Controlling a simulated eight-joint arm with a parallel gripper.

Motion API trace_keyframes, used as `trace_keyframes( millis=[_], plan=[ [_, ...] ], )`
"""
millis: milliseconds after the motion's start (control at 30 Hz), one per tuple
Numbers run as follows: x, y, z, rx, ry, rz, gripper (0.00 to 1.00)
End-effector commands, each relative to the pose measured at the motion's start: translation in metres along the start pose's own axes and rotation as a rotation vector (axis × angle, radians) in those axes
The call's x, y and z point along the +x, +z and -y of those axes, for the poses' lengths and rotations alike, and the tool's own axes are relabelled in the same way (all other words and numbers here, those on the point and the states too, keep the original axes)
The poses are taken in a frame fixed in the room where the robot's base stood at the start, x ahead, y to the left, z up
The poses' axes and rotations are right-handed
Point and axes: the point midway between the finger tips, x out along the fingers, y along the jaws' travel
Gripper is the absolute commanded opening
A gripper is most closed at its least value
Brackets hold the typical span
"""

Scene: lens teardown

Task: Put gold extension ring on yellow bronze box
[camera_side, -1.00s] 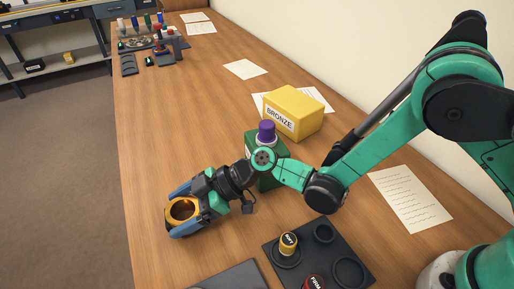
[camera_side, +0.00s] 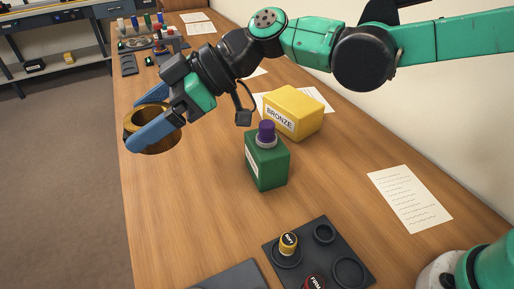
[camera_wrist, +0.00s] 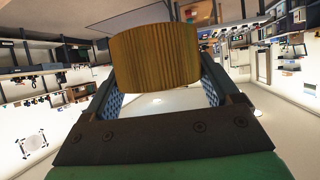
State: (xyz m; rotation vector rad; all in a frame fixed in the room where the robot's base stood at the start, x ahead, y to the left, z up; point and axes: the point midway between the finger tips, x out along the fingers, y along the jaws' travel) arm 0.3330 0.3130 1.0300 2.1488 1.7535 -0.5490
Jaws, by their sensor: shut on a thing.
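The gold extension ring (camera_side: 131,122) is held between the blue fingers of my gripper (camera_side: 150,125), raised above the left edge of the table in the side view. In the wrist view the ring (camera_wrist: 157,57) shows as a ribbed gold band between the finger pads. My gripper is shut on it. The yellow bronze box (camera_side: 297,108), labelled BRONZE, stands on the table to the right of the gripper, well apart from the ring. Its top is bare.
A green box (camera_side: 267,163) with a purple-topped piece on it stands just in front of the bronze box. A dark tray (camera_side: 306,262) with rings and small labelled parts lies nearer. Papers (camera_side: 410,198) lie along the wall side. The left middle table is clear.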

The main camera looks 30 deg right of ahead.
Motion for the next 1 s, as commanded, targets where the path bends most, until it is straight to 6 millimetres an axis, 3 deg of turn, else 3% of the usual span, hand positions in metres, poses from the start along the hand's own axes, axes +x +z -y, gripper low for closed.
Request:
trace_keyframes(
  millis=[133,267,400,600,800,900,1000],
  plan=[
    [-0.021,-0.002,-0.030,0.032,0.058,0.000,0.24],
    [-0.059,0.004,-0.081,0.086,0.156,0.000,0.24],
    [-0.119,0.018,-0.138,0.156,0.287,0.000,0.24],
    [-0.210,0.041,-0.193,0.245,0.451,0.001,0.24],
    [-0.269,0.058,-0.213,0.298,0.549,0.000,0.24],
    [-0.281,0.063,-0.217,0.309,0.570,0.000,0.24],
    [-0.281,0.072,-0.218,0.313,0.577,0.000,0.24]
  ],
)
